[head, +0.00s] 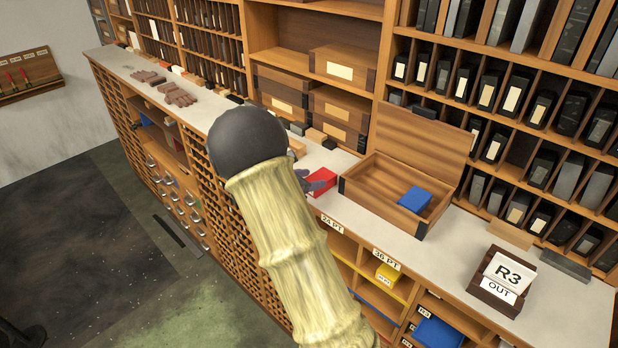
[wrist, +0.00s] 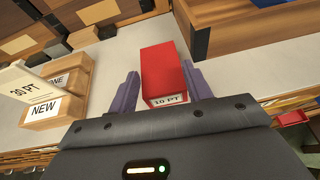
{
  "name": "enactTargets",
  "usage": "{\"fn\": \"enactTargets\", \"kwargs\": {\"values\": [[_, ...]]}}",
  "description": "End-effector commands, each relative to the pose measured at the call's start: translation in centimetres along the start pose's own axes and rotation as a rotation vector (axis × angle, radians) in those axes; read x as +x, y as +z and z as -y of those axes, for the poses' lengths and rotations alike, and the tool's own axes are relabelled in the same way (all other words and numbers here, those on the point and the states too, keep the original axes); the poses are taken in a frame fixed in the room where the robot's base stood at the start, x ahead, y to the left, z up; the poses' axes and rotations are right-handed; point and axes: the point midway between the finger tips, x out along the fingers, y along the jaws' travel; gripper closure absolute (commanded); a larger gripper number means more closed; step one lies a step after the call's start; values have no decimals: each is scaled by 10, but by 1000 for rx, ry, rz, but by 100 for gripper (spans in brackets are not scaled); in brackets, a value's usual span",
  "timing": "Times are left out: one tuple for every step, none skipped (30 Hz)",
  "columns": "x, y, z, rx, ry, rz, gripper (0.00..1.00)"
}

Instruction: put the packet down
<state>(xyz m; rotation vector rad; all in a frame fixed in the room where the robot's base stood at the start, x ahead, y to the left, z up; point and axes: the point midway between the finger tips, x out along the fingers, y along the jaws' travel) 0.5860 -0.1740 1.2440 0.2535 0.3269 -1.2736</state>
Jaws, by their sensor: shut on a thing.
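The red packet (head: 320,181) is at the counter near the left side of the open wooden box in the head view. In the head view my gripper (head: 317,185) is mostly hidden behind my own arm. I cannot tell whether the packet touches the counter.
The open wooden box (head: 385,190) holds a blue packet (head: 415,199). A card holder marked R3 OUT (head: 497,291) stands at the right. A wooden holder marked NEW (wrist: 45,110) stands left of the packet. The pale counter (head: 465,237) is bare between box and card holder.

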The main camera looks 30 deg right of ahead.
Motion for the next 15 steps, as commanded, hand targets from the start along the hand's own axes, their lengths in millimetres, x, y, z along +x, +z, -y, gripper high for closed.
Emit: {"fn": "enactTargets", "kwargs": {"values": [[0, 2, 0, 2, 0, 3, 100], [0, 2, 0, 2, 0, 3, 100], [0, 1, 0, 2, 0, 3, 100], [0, 0, 0, 1, 0, 3, 100], [0, 0, 0, 1, 0, 3, 100], [1, -2, 0, 0, 0, 0, 49], [0, -2, 0, 0, 0, 0, 43], [0, -2, 0, 0, 0, 0, 37], [0, -2, 0, 0, 0, -1, 29], [0, -2, 0, 0, 0, -1, 28], [0, -2, 0, 0, 0, 0, 28], [0, -2, 0, 0, 0, 0, 28], [0, -2, 0, 0, 0, 0, 28], [0, -1, 0, 0, 0, 0, 28], [0, -1, 0, 0, 0, 0, 28]]}}
